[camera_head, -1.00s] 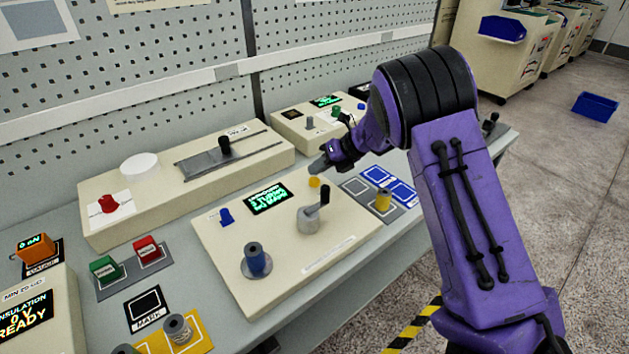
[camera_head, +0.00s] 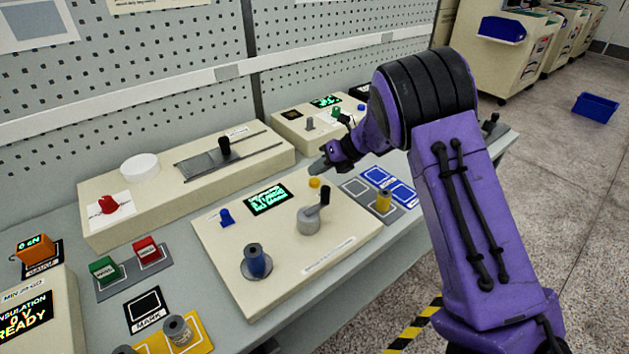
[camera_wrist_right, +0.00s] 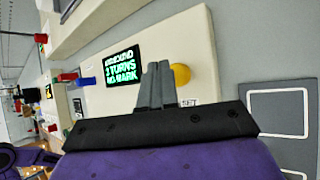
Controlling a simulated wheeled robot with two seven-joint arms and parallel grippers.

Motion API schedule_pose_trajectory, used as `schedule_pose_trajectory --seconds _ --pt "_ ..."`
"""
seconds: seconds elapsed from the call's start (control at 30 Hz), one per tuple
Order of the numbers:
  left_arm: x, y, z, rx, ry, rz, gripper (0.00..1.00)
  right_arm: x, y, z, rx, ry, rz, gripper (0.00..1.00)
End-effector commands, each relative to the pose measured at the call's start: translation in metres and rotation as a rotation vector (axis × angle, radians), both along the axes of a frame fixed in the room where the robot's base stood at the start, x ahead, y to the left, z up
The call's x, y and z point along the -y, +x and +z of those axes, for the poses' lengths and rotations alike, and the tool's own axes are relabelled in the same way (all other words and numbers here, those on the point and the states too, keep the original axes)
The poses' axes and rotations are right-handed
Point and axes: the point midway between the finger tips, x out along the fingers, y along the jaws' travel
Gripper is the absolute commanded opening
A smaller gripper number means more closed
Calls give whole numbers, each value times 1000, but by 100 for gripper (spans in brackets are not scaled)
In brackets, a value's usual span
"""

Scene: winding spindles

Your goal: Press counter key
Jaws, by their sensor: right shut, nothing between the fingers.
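The counter key looks to be the yellow round button (camera_head: 314,183) on the cream winding panel (camera_head: 230,275), at the right of the small green-lettered display (camera_head: 268,199). My right gripper (camera_head: 318,165) is shut and empty, its fingertips just above and behind the button in the head view. In the right wrist view the shut fingers (camera_wrist_right: 156,84) lie beside the yellow button (camera_wrist_right: 181,74), which shows partly behind them. I cannot tell whether they touch it. The display in the wrist view (camera_wrist_right: 122,68) seems to read "2 TURNS" and "NO MARK". My left gripper is out of view.
A long cream box with a slider (camera_head: 224,147) stands behind.

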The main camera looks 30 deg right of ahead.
Motion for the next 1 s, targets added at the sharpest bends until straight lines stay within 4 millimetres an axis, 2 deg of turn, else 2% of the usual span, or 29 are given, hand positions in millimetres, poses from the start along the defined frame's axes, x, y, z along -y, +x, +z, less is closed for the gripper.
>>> schedule_pose_trajectory --seconds 0.53,0.8,1.0 --pt "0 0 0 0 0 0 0 0 0 0 0 0 0 0" --pt "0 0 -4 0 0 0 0 0 0 -9 0 -1 1 0" --pt "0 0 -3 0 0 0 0 0 0 -9 0 0 0 0"
